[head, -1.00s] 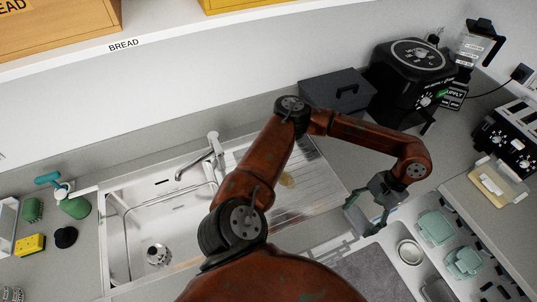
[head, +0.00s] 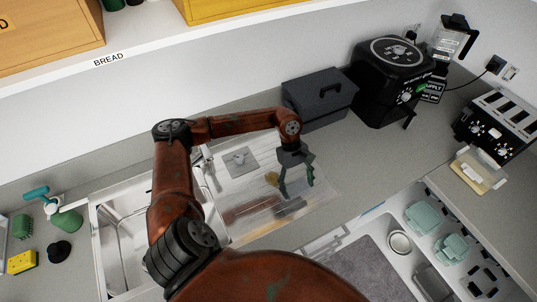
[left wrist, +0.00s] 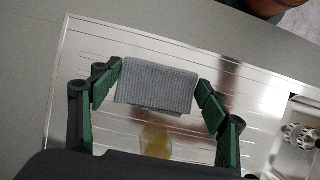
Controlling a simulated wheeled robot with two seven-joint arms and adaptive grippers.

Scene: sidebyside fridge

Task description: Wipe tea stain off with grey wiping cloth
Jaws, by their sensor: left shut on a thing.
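The grey wiping cloth (left wrist: 155,86) is a ribbed, folded piece held between the fingers of my left gripper (left wrist: 158,95) in the left wrist view. The tea stain (left wrist: 157,138) is a yellow-brown patch on the shiny drainboard (left wrist: 70,60), just below the cloth in that view. The cloth hides part of the board around it. In the head view my left gripper (head: 297,183) points down over the drainboard, just right of the stain (head: 271,179). I cannot tell whether the cloth touches the board. My right gripper is not in view.
The sink (head: 115,220) lies left of the drainboard, partly behind my arm. A dark box (head: 318,103) and a black appliance (head: 390,80) stand behind. An open drawer with dishes (head: 425,215) is at right. A flat grey square (head: 240,160) shows on the drainboard.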

